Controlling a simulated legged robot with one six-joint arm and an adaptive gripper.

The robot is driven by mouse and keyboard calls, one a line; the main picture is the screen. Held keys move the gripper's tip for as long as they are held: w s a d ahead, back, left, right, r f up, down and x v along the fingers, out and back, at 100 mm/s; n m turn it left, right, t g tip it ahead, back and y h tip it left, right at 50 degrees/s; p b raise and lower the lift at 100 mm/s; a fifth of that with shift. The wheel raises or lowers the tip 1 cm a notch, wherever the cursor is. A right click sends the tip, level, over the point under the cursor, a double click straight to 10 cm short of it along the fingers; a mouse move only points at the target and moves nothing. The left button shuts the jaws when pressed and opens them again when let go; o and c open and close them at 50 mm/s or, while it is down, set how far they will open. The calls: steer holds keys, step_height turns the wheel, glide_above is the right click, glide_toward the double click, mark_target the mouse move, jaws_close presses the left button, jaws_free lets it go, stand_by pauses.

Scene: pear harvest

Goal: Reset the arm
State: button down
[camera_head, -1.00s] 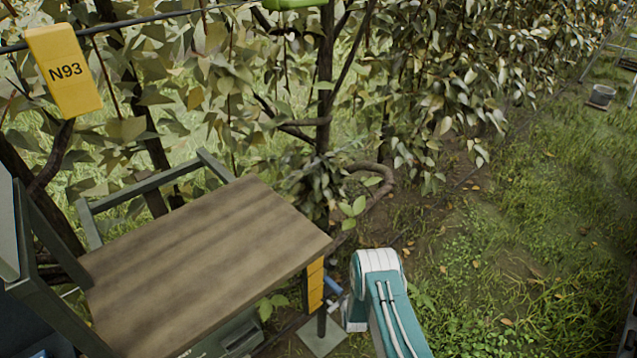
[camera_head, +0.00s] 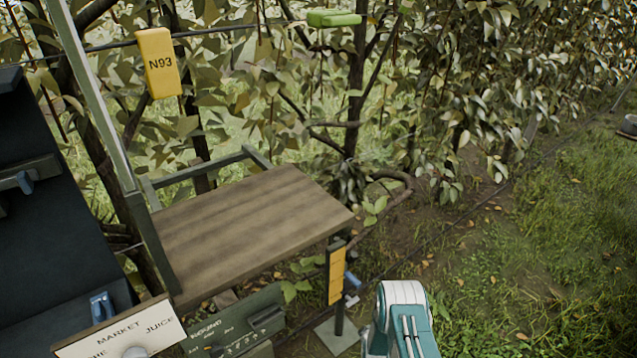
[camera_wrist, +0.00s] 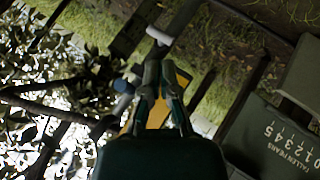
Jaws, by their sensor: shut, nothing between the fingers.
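My arm, white and teal, shows at the bottom of the head view (camera_head: 402,318), to the right of the wooden table and its post. The end of my arm is not visible in the head view. In the wrist view my gripper (camera_wrist: 160,75) points up the picture, with its dark fingers close together and nothing seen between them. Behind the fingers is a yellow panel (camera_wrist: 182,82), at an unclear distance.
A wooden tabletop (camera_head: 250,225) stands left of my arm, by a post with a yellow panel (camera_head: 336,275). A yellow N93 tag (camera_head: 160,63) hangs on a wire. A "MARKET JUICE" sign (camera_head: 130,332) is lower left. A "FALLEN PEARS" box (camera_wrist: 255,140) shows in the wrist view. Grass at right is open.

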steer(key=w+a+r+m+g, duration=0.1)
steer(key=w+r+m, duration=0.15)
steer(key=r, duration=1.35)
steer(key=w+r+m, duration=0.1)
steer(key=w+r, duration=0.3)
steer(key=r, duration=1.2)
steer(key=s+r, duration=0.3)
steer(key=r, duration=0.4)
steer(key=s+r, duration=0.3)
steer(key=r, duration=0.3)
steer(key=s+a+r+m+g, duration=0.1)
steer(key=s+r+m+g, duration=0.15)
steer(key=s+r, duration=1.3)
steer(key=s+r+m, duration=0.2)
steer(key=s+m, duration=0.1)
steer(key=s, duration=1.7)
steer(key=shift+r+y, duration=0.3)
steer(key=shift+r, duration=0.05)
